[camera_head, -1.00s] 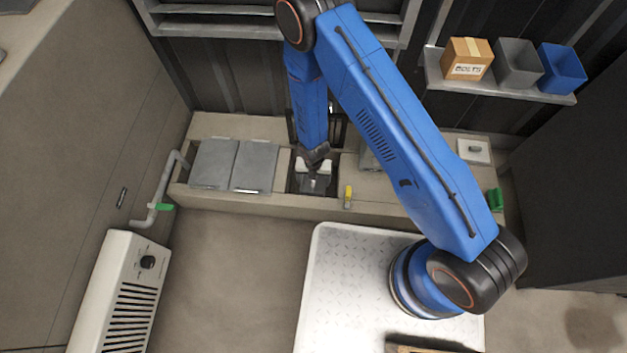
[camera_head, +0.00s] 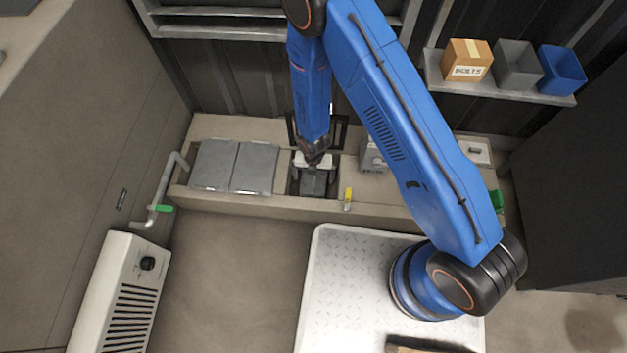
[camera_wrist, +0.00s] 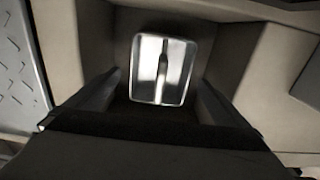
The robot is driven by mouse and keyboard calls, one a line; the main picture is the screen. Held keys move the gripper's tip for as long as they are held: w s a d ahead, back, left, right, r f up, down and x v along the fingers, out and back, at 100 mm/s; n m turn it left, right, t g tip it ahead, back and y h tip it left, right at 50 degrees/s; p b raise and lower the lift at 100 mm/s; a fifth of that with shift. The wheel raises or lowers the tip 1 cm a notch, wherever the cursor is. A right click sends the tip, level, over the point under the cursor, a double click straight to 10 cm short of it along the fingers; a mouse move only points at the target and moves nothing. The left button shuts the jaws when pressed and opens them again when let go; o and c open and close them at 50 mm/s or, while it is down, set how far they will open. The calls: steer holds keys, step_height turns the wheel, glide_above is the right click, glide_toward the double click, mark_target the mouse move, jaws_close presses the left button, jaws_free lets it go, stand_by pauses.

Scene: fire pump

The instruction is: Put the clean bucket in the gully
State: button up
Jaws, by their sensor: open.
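The gully is a square opening (camera_head: 296,187) in the beige ledge, in the middle of the head view. A grey metal bucket (camera_head: 314,182) sits down in it. In the wrist view the bucket (camera_wrist: 149,82) is a shiny, rounded square with an upright bar in its middle, with dark walls around it. My gripper (camera_head: 314,166) points down at the opening, right above the bucket. Its two fingers are apart, on the left and right of the bucket in the wrist view, and nothing shows held between them. Whether the bucket is fully seated cannot be told.
Two grey lids (camera_head: 233,167) lie on the ledge left of the opening. A yellow handle (camera_head: 348,197) and a grey box (camera_head: 372,154) are to its right. A green-handled pipe (camera_head: 157,208) is at the left end. The shelf holds a carton (camera_head: 467,60) and two bins.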

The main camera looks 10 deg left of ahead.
steer(key=shift+r, duration=3.45)
steer(key=shift+s, duration=0.1)
